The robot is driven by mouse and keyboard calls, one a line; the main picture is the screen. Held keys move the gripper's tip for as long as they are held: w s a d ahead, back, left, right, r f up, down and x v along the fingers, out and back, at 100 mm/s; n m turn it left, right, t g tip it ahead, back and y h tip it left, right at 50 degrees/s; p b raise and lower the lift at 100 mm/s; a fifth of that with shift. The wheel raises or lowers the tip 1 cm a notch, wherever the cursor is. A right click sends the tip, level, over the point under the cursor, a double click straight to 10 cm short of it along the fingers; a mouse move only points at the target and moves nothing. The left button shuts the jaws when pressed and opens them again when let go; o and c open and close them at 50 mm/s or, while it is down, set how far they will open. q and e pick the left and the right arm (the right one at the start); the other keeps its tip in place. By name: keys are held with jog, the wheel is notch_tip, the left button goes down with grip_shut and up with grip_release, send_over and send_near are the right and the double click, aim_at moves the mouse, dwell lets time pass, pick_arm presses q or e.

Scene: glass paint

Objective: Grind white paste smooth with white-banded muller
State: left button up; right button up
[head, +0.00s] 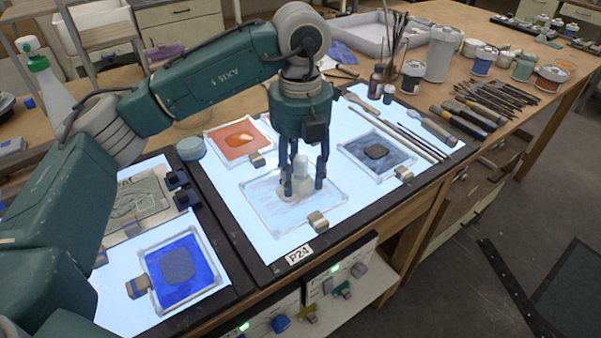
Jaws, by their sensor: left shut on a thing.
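My left gripper (303,180) points straight down over the lit panel (345,228) in the middle. Its fingers are shut on a pale muller (302,166). The muller's wide foot (294,190) stands on the clear glass plate (324,208), where whitish paste (264,189) is spread. The fingers hide part of the muller, and I cannot make out its band clearly. My right gripper is not in view.
An orange paste plate (230,149), a grey plate (398,157) and a blue plate (159,291) lie around it. Brushes (405,134) and tools lie to the right. Jars (411,77) and a grey tray (360,38) stand behind. A spray bottle (47,80) stands at left.

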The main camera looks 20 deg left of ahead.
aim_at(282, 196)
pick_arm(q)
jog(key=shift+f, duration=0.2)
jog(key=shift+a, duration=0.15)
jog(key=shift+a+f+b, duration=0.1)
jog(key=shift+a+b, duration=0.25)
jog(key=shift+a, duration=0.05)
jog(key=shift+s+a+b, duration=0.3)
jog(key=shift+s+a, duration=0.3)
jog(key=shift+a, duration=0.2)
jog(key=shift+s+a, duration=0.25)
jog(key=shift+s, duration=0.05)
jog(key=shift+s+d, duration=0.2)
jog(key=shift+s, duration=0.6)
jog(key=shift+w+r+p, duration=0.1)
jog(key=shift+r+p, duration=1.4)
jog(key=shift+r, duration=1.15)
